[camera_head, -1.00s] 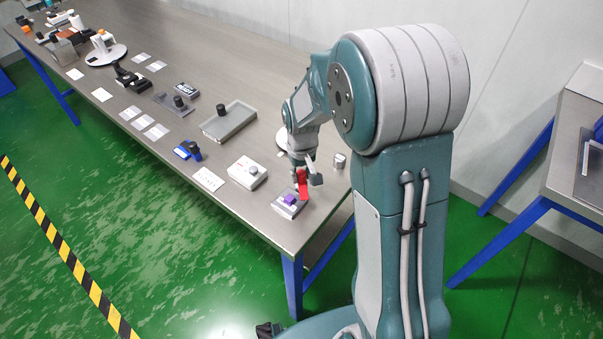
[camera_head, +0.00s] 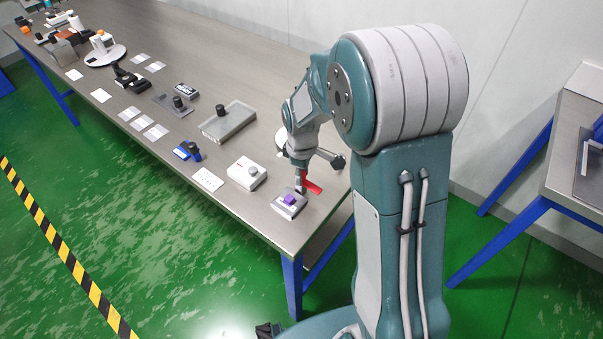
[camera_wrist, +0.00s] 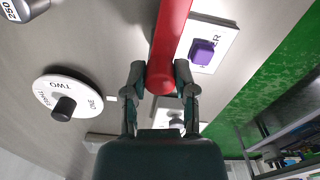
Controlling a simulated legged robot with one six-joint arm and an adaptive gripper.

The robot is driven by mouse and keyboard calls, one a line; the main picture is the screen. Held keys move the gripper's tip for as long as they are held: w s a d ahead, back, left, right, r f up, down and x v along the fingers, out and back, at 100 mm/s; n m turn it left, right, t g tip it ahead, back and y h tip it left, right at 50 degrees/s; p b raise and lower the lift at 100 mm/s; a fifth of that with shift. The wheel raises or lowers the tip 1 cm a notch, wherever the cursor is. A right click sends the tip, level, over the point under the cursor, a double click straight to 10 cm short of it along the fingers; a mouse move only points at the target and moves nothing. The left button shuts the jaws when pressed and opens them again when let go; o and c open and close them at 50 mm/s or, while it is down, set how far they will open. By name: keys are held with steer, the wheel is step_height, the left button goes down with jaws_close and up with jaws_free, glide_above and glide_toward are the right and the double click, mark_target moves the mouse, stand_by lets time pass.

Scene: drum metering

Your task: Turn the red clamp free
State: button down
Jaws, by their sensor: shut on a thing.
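The red clamp (camera_head: 313,187) is a red lever above the near end of the bench, beside a small plate with a purple block (camera_head: 289,200). In the wrist view the red clamp (camera_wrist: 170,35) is a long bar with a rounded end between my fingers. My gripper (camera_wrist: 160,82) is shut on that end, one finger on each side. In the head view my gripper (camera_head: 300,176) points down at the lever and partly hides it. The purple block (camera_wrist: 202,52) lies just right of the bar in the wrist view. The clamp's base is hidden.
A white box with a grey knob (camera_head: 246,173) stands left of the clamp. A round white dial with a black knob (camera_wrist: 66,98) and a weight marked 250 (camera_wrist: 22,8) lie left in the wrist view. The bench edge (camera_head: 249,230) is close. Several other devices line the bench.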

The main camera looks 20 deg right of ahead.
steer(key=shift+n, duration=0.3)
steer(key=shift+c, duration=2.1)
jaws_free()
steer(key=shift+w, duration=0.1)
step_height(320, 180, up, 12)
steer(key=shift+a, duration=0.1)
